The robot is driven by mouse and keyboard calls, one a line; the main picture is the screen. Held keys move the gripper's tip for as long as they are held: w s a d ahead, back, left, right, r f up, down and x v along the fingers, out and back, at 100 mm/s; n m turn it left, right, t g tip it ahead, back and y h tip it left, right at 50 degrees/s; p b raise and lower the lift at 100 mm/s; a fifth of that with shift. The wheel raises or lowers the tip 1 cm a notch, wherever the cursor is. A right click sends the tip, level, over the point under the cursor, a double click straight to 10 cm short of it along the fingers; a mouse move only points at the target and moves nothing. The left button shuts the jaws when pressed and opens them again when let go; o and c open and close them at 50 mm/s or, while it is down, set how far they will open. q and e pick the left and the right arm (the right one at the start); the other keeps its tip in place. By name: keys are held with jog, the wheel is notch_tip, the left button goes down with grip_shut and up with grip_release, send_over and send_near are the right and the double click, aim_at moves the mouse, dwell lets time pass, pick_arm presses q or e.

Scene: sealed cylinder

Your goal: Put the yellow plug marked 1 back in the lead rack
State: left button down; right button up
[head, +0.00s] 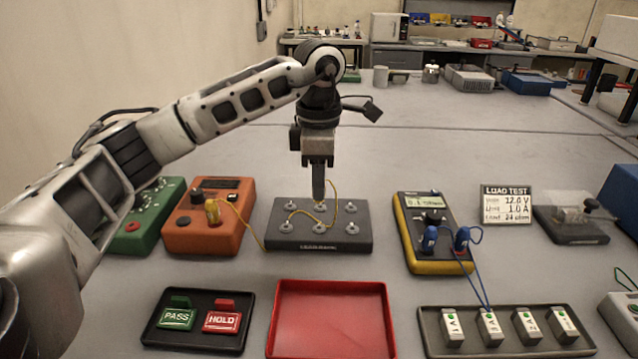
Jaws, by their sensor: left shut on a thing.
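My left gripper (319,198) points straight down over the back middle of the dark lead rack (350,245) and is shut. A yellow lead (293,217) loops up to its fingertips, so it appears to hold a yellow plug, mostly hidden by the fingers. I cannot read a mark on it, nor tell whether it touches the rack. Another yellow plug (212,210) stands in the orange meter box (190,240) left of the rack, with a yellow lead running from it to the rack. Several pale round sockets show on the rack. My right gripper is not in view.
A yellow meter (440,262) with blue plugs stands right of the rack. In front are a PASS/HOLD tray (197,340), an empty red tray (330,320) and a tray of white blocks (500,346). A green box (150,232) is far left.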

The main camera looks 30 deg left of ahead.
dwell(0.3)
pick_arm(q)
jog(key=shift+f+b, duration=0.55)
jog(key=shift+f, duration=0.2)
notch_tip(320, 180, down, 2)
jog(key=shift+f+b, duration=0.2)
jog(key=shift+b, duration=0.75)
jog(key=shift+f+b, duration=0.8)
jog(key=shift+f, duration=0.2)
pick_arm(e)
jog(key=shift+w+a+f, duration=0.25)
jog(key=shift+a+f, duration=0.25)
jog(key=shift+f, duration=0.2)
pick_arm(q)
jog(key=shift+p, duration=0.35)
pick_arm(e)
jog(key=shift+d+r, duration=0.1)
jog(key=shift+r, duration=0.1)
pick_arm(q)
jog(key=shift+f, duration=0.1)
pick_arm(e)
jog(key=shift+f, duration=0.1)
pick_arm(q)
jog(key=c, duration=1.2)
grip_release()
